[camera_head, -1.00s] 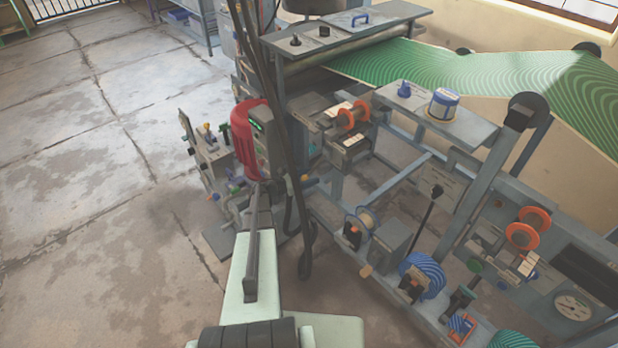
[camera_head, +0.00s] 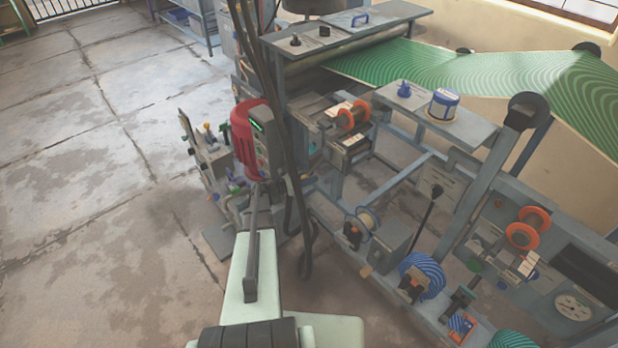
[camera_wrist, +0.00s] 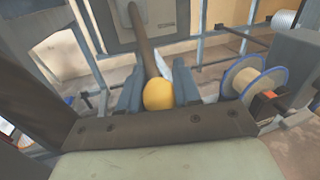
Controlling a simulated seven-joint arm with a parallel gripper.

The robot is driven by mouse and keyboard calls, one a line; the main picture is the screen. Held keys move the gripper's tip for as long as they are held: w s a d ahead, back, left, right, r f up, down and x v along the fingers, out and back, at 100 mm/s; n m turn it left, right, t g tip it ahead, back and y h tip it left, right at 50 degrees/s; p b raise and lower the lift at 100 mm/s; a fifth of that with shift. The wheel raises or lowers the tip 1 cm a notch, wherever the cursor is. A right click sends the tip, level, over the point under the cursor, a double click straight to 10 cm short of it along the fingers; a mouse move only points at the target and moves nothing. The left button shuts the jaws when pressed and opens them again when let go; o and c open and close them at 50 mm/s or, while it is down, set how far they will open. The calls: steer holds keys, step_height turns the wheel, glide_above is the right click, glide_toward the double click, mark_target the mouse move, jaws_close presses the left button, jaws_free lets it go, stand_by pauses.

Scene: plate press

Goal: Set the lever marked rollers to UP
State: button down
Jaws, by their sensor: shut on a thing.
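In the wrist view, a lever with a dark brown rod (camera_wrist: 143,38) and a round yellow knob (camera_wrist: 159,95) points toward the camera. My gripper (camera_wrist: 158,88) is shut on this lever, with one blue-grey finger on each side at the knob. Behind the rod is a grey panel (camera_wrist: 116,20) with a small pale label (camera_wrist: 160,14), too blurred to read. I cannot tell from it whether this is the rollers lever or where UP lies. In the head view, cables and my own arm largely hide the gripper and the held lever.
Dark cables (camera_head: 289,150) hang in front of the press. A black-handled lever (camera_head: 427,212) on a labelled plate (camera_head: 441,186), a blue striped roll (camera_head: 428,273) and orange spools (camera_head: 528,227) are to the right. In the wrist view, a blue-rimmed spool (camera_wrist: 250,80) is close right.

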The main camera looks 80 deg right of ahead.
steer(key=shift+a+r, duration=0.1)
steer(key=shift+w+a+r+t+y, duration=0.15)
steer(key=shift+a+r+t+y, duration=0.1)
steer(key=shift+r+t, duration=0.2)
steer(key=shift+w+a+r+t+y, duration=0.15)
steer(key=shift+r+t+y, duration=0.1)
steer(key=shift+r+t, duration=0.15)
steer(key=r+t+y, duration=0.1)
steer(key=r, duration=0.1)
steer(key=r+n+t+y, duration=0.1)
steer(key=r+t, duration=0.1)
steer(key=r+t+y, duration=0.1)
steer(key=r, duration=0.1)
steer(key=shift+w+a+n+t+y, duration=0.15)
steer(key=shift+w+n+t+y, duration=0.15)
steer(key=shift+w+t, duration=0.05)
steer(key=shift+s+d+r+t+y, duration=0.1)
steer(key=shift+d+r+t+y, duration=0.05)
steer(key=shift+r+t+y, duration=0.4)
steer(key=shift+s+d+r+t+y, duration=0.1)
steer(key=shift+r+t+y, duration=0.25)
steer(key=shift+r, duration=0.35)
steer(key=shift+s+d+r, duration=0.1)
steer(key=shift+s+r, duration=0.05)
steer(key=shift+r, duration=0.5)
steer(key=c, duration=0.8)
jaws_free()
